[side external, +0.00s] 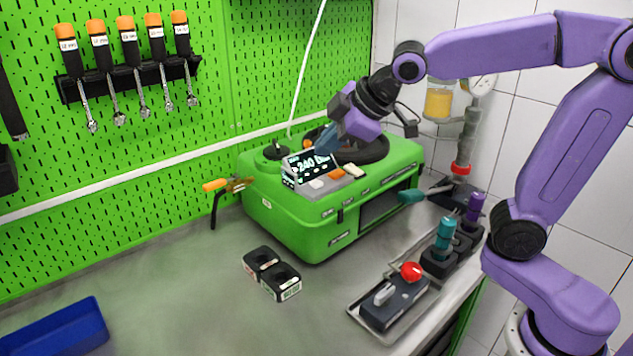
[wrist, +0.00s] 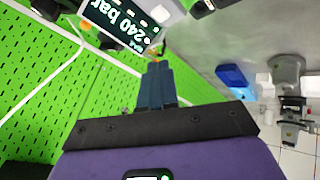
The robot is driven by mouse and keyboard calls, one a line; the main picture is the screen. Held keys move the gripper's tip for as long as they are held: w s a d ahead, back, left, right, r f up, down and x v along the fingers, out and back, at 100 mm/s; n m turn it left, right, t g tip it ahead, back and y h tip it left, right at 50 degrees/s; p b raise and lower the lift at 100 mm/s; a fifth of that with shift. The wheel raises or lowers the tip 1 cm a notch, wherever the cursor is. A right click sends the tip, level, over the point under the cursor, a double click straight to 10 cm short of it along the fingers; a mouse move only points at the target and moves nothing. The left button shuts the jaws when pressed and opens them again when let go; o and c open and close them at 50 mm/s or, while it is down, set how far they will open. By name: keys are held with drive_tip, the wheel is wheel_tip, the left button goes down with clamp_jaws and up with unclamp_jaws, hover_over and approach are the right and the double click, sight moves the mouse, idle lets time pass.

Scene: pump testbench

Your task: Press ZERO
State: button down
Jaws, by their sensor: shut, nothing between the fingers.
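The green pump testbench (side external: 300,222) stands on the bench against the pegboard. Its dark display (side external: 307,163) reads 240 and is tilted toward the camera. In the wrist view the display (wrist: 122,22) reads "240 bar" and appears upside down. A row of small white, orange and pale keys lies on the case below the display, including an orange key (side external: 336,173). I cannot read which one is ZERO. My gripper (side external: 321,150) has its blue fingers shut and empty, pointing down beside the display's right edge. In the wrist view its fingertips (wrist: 158,64) lie just below the display; contact cannot be told.
A tray with a black box and a red knob (side external: 411,271) stands at the front right. A blue bin (side external: 57,330) is at front left. Orange-handled tools hang on the pegboard. The front bench middle is free.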

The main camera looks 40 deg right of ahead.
sight(320, 184)
drive_tip(key=shift+t, duration=0.7)
drive_tip(key=shift+w+d+r, duration=0.3)
drive_tip(key=shift+w+r, duration=0.45)
drive_tip(key=shift+w, duration=0.05)
drive_tip(key=shift+w+d+r, duration=0.25)
drive_tip(key=shift+w+r, duration=0.5)
drive_tip(key=shift+w, duration=0.05)
drive_tip(key=shift+f+h, duration=0.15)
drive_tip(key=shift+h, duration=0.15)
drive_tip(key=shift+f, duration=4.25)
drive_tip(key=shift+f, duration=0.2)
drive_tip(key=shift+f, duration=0.25)
drive_tip(key=shift+f, duration=0.45)
drive_tip(key=shift+r, duration=0.9)
